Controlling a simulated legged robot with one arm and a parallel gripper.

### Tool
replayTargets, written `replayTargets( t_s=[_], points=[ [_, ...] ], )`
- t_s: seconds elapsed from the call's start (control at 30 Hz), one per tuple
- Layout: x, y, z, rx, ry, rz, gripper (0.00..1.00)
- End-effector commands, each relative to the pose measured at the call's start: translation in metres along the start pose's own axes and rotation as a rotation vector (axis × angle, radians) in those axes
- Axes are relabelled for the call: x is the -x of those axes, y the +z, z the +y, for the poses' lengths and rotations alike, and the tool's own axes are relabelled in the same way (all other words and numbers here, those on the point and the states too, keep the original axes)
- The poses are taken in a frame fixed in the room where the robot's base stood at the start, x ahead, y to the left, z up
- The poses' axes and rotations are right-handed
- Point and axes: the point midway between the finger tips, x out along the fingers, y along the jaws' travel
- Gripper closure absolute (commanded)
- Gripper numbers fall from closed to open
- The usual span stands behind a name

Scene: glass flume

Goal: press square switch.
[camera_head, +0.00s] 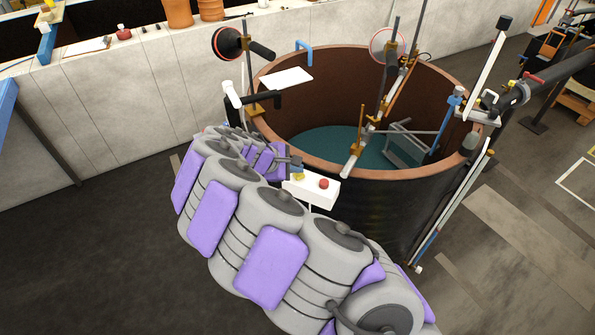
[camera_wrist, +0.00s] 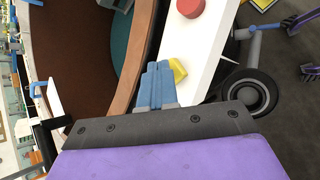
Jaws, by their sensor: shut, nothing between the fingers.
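A white switch box (camera_head: 311,191) stands by the near side of the round tank. It carries a yellow square switch (camera_head: 299,177) and a round red button (camera_head: 324,184) to its right. In the wrist view the yellow switch (camera_wrist: 178,70) lies just right of my gripper (camera_wrist: 157,66), whose blue fingers are shut with nothing between them. The red button (camera_wrist: 190,8) is farther up the white box (camera_wrist: 205,45). In the head view my gripper (camera_head: 297,162) is close behind the yellow switch. I cannot tell whether the fingers touch the switch.
The brown tank rim (camera_head: 400,174) runs close beside the box, and it shows left of my fingers in the wrist view (camera_wrist: 137,55). Rods and clamps (camera_head: 375,120) cross the tank. A dark wheel (camera_wrist: 250,95) lies right of the box. Floor at left is clear.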

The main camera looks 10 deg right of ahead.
Motion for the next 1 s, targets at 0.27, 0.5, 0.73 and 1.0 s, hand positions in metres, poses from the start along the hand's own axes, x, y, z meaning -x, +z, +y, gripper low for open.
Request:
replayTargets(
  t_s=[0.27, 0.5, 0.73, 1.0],
  points=[
    [0.013, 0.010, 0.010, 0.001, 0.002, 0.001, 1.00],
    [0.028, 0.022, 0.021, 0.000, 0.000, 0.001, 1.00],
    [0.041, 0.032, 0.031, -0.001, 0.001, 0.000, 1.00],
    [0.041, 0.032, 0.031, 0.000, 0.000, 0.000, 1.00]
  ],
)
